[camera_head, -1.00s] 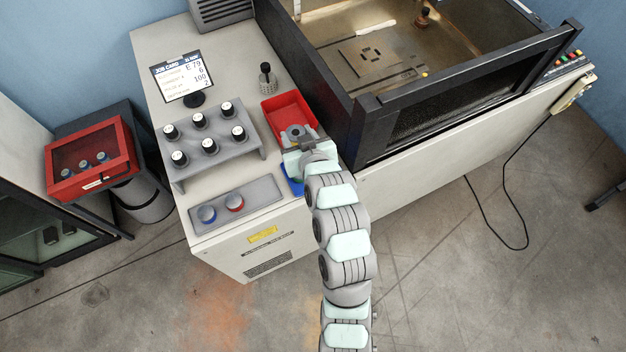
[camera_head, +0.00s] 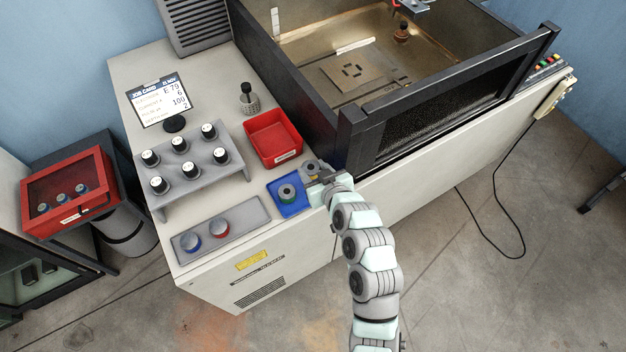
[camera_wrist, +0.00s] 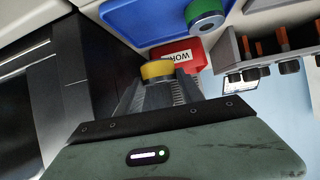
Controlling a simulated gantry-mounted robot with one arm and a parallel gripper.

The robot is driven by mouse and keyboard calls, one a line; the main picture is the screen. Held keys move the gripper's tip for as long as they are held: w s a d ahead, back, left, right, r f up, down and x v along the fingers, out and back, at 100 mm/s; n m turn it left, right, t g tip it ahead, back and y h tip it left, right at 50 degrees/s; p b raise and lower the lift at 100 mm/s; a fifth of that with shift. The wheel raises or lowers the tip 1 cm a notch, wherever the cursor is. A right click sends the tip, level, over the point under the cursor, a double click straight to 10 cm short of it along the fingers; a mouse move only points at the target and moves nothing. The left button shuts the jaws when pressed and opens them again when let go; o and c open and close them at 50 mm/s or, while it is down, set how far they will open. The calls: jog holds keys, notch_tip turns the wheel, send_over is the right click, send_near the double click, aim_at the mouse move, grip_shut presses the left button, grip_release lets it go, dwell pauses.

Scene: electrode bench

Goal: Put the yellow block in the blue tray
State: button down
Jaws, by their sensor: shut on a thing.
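The yellow block (camera_wrist: 157,70) is a short round piece with a yellow band, held between my fingers in the wrist view. My gripper (camera_head: 316,172) is shut on it, beside the blue tray's right edge in the head view. The block's yellow side is not clear there. The blue tray (camera_head: 294,209) lies on the bench front and also shows in the wrist view (camera_wrist: 135,18). A grey-topped round piece with a green band (camera_head: 288,192) stands in the tray; it also shows in the wrist view (camera_wrist: 205,19).
An empty red tray (camera_head: 272,140) lies behind the blue one. A grey rack (camera_head: 200,178) with several black-and-white holders stands left. A grey plate (camera_head: 220,232) holds a blue and a red piece. The dark machine tank wall (camera_head: 352,140) rises close to my gripper's right.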

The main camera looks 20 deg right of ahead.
jog(key=shift+w+f, duration=0.1)
jog(key=shift+f, duration=2.8)
jog(key=shift+f, duration=0.1)
jog(key=shift+f, duration=0.15)
jog(key=c, duration=0.7)
grip_release()
jog(key=shift+r, duration=0.25)
jog(key=b+v, duration=0.1)
jog(key=v, duration=1.1)
jog(key=shift+f, duration=0.1)
